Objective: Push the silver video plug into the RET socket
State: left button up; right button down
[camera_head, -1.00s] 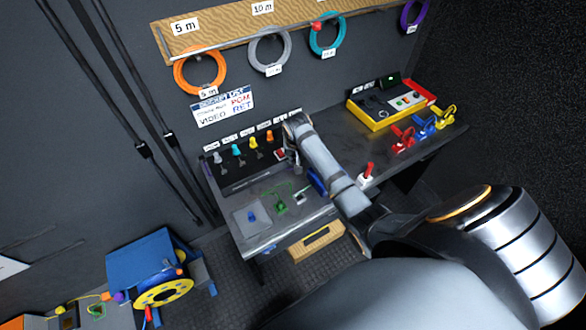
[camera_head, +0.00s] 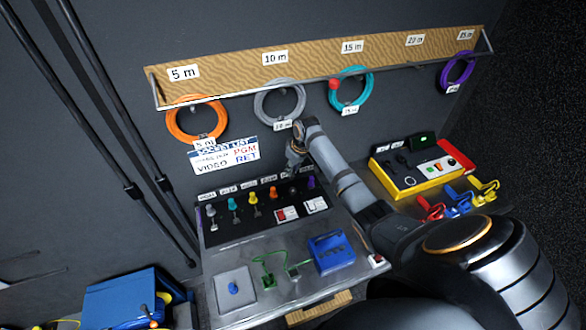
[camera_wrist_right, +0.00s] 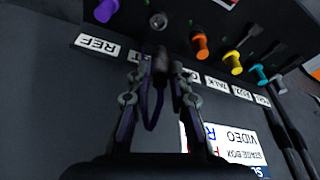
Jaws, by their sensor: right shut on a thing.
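My right gripper (camera_head: 292,170) is at the back edge of the dark socket panel (camera_head: 247,220). In the right wrist view it (camera_wrist_right: 158,88) is shut on the silver video plug (camera_wrist_right: 160,62), which looks dark in shadow, with a thin purplish-dark cable looping below. The plug's tip points toward the panel. A bare metal socket ring (camera_wrist_right: 158,20) lies a little beyond the plug, with a visible gap. A label partly hidden by the gripper (camera_wrist_right: 136,56) stands in line with that ring; only its last letter or so is readable. My left gripper is not in view.
Orange (camera_wrist_right: 200,44), yellow (camera_wrist_right: 233,62) and purple (camera_wrist_right: 106,10) plugs sit in the panel close by. A socket-list sign (camera_head: 224,153) hangs on the wall behind.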

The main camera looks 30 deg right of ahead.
aim_at(294, 176)
jog(key=shift+d+f+p, duration=0.15)
jog(key=shift+d+p, duration=0.15)
jog(key=shift+p, duration=0.05)
notch_tip(294, 176, down, 2)
jog(key=shift+b, duration=0.8)
notch_tip(294, 176, down, 3)
jog(key=shift+a+r+b, duration=0.1)
jog(key=shift+a+b, duration=0.05)
jog(key=shift+b, duration=0.65)
jog(key=shift+f, duration=0.5)
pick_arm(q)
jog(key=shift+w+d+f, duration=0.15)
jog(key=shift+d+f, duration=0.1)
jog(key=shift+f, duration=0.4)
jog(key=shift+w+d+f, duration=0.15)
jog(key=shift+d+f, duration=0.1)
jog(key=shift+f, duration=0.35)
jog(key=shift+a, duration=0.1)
pick_arm(e)
jog(key=shift+r, duration=0.1)
pick_arm(q)
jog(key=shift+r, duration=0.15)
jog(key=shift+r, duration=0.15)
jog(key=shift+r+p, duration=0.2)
jog(key=shift+p, duration=0.1)
